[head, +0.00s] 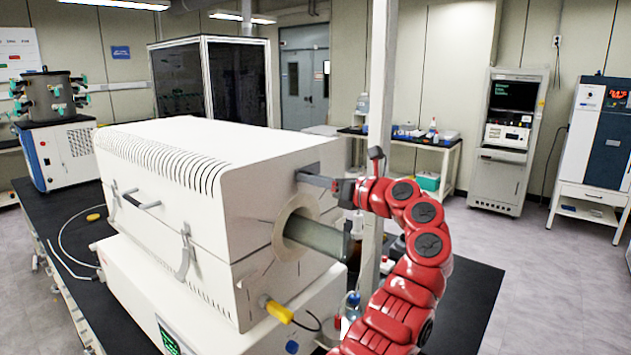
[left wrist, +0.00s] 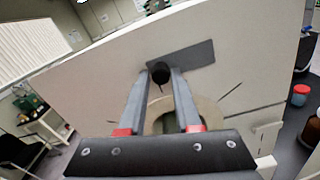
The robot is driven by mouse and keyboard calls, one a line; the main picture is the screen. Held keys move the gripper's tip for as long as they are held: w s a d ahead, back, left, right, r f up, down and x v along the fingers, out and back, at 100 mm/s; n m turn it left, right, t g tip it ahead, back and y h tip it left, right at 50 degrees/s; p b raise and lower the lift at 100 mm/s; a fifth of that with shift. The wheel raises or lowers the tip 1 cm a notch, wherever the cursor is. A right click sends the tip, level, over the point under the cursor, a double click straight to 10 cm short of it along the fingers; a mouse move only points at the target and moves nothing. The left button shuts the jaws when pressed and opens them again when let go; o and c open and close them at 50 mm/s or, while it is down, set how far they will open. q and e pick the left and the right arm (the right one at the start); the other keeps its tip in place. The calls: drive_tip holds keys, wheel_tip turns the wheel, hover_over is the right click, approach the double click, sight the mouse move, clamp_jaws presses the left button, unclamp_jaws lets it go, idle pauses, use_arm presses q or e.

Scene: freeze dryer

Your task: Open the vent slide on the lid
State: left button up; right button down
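The white box furnace (head: 215,185) stands on the bench with its lid down. The vent slide (head: 310,175), a dark grey strip, lies on the upper end face of the lid; it also shows in the left wrist view (left wrist: 190,58). A round black knob (left wrist: 160,73) sits at the strip's left end there. My left gripper (head: 331,183) is at the slide, its two fingers apart with the tips (left wrist: 163,74) either side of the knob. I cannot tell whether they press on it. My right gripper is not in view.
A glass tube (head: 318,236) sticks out of the round collar (head: 290,228) below the slide. A yellow-handled plug (head: 277,309) juts from the furnace's lower end. A pale post (head: 380,120) stands behind my left arm. Bottles (left wrist: 299,95) stand at the right in the left wrist view.

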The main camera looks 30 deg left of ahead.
use_arm(q)
drive_tip(key=o, duration=0.3)
drive_tip(key=shift+s+a+r, duration=0.15)
drive_tip(key=shift+s+a, duration=0.1)
drive_tip(key=shift+s, duration=0.05)
drive_tip(key=d+b, duration=0.1)
drive_tip(key=d, duration=0.5)
drive_tip(key=d+b, duration=0.2)
drive_tip(key=d, duration=0.3)
drive_tip(key=s+d+b, duration=0.1)
drive_tip(key=d, duration=0.5)
drive_tip(key=shift+d, duration=0.35)
